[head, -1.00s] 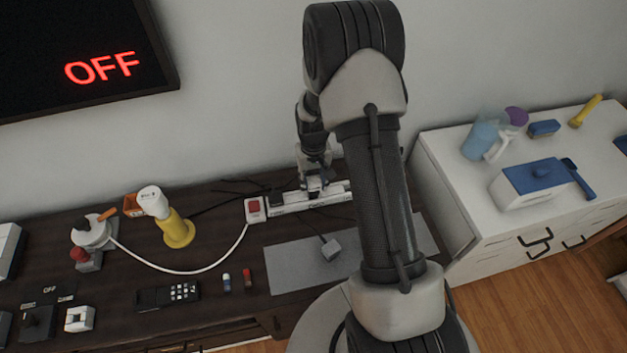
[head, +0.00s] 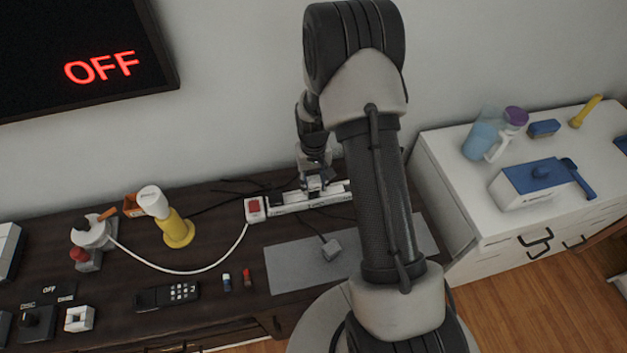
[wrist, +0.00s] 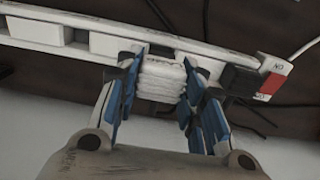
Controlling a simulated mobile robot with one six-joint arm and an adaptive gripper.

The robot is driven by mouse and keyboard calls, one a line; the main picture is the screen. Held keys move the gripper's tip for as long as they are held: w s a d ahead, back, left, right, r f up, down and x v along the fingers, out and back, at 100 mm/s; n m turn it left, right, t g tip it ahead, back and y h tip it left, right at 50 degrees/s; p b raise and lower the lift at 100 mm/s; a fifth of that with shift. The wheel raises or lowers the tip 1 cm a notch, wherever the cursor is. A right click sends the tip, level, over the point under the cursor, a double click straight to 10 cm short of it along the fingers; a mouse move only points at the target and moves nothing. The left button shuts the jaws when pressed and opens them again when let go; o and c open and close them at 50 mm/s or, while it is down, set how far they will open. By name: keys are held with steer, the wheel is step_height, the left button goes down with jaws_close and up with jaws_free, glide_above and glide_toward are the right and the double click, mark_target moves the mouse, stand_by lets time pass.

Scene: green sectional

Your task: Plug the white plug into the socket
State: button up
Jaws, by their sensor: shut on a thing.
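My gripper (head: 316,187) is over the white power strip (head: 290,203) at the back of the dark desk. In the wrist view my gripper (wrist: 160,75) is shut on the white plug (wrist: 162,78), with blue pads on both sides of it. The plug is at the power strip (wrist: 70,32), in line with its row of sockets. The plug's prongs and the contact face are hidden, so I cannot tell whether it is seated. In the head view the plug is mostly hidden by my gripper.
A red switch (head: 254,206) is at the strip's left end; a black block (wrist: 240,80) sits beside it. A grey plug (head: 332,249) lies on the grey mat (head: 290,268). A yellow-and-white bottle-like object (head: 175,225) stands left. The wall screen (head: 80,50) reads OFF.

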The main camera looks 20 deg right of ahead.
mark_target(314, 188)
steer(key=shift+f+b, duration=1.45)
steer(key=shift+f, duration=0.55)
steer(key=o, duration=1.1)
steer(key=shift+o, duration=0.2)
steer(key=shift+r, duration=0.1)
step_height(314, 188, up, 12)
